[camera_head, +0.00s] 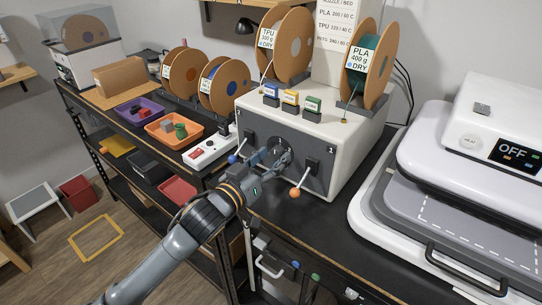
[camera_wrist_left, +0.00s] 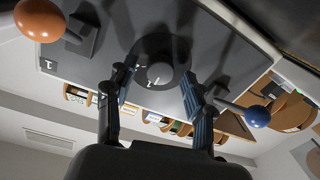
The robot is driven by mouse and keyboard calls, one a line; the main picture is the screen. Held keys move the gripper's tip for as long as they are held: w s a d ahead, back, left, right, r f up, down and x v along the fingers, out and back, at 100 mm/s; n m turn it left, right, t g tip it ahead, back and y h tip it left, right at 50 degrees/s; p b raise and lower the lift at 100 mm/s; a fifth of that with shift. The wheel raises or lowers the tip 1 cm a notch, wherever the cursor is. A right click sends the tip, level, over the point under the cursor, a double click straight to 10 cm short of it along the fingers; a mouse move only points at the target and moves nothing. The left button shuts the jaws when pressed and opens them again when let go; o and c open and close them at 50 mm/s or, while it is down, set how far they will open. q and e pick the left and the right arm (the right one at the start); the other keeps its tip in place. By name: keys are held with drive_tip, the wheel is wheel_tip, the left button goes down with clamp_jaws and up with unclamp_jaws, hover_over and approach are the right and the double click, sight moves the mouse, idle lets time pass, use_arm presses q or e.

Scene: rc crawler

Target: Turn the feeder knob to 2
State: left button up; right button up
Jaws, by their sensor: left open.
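The feeder knob (camera_head: 279,143) is a dark round dial on the grey front panel of the white feeder box (camera_head: 352,130). In the left wrist view the knob (camera_wrist_left: 160,73) has a paler grey centre with a white mark near it that I cannot read for sure. My left gripper (camera_head: 271,160) is in front of the knob. In the left wrist view its open fingers (camera_wrist_left: 155,80) stand on either side of the knob. I cannot tell whether they touch it. My right gripper is not in view.
A lever with a blue ball (camera_head: 232,159) is left of the knob, and one with an orange ball (camera_head: 295,193) is right of it. A heat press (camera_head: 470,170) stands at the right. Spools (camera_head: 288,45) stand on top. A power strip (camera_head: 208,149) lies left.

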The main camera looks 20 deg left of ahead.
use_arm(q)
drive_tip(key=shift+w, duration=0.1)
clamp_jaws()
drive_tip(key=shift+m, duration=0.3)
drive_tip(key=shift+m+p, duration=0.6)
drive_tip(key=shift+m, duration=0.2)
drive_tip(key=m+p, duration=0.1)
drive_tip(key=m, duration=0.1)
drive_tip(key=shift+m, duration=0.4)
drive_tip(key=m+p, duration=0.1)
drive_tip(key=m, duration=0.3)
drive_tip(key=shift+m+h+p, duration=0.4)
drive_tip(key=shift+m, duration=1.1)
drive_tip(key=shift+f, duration=0.1)
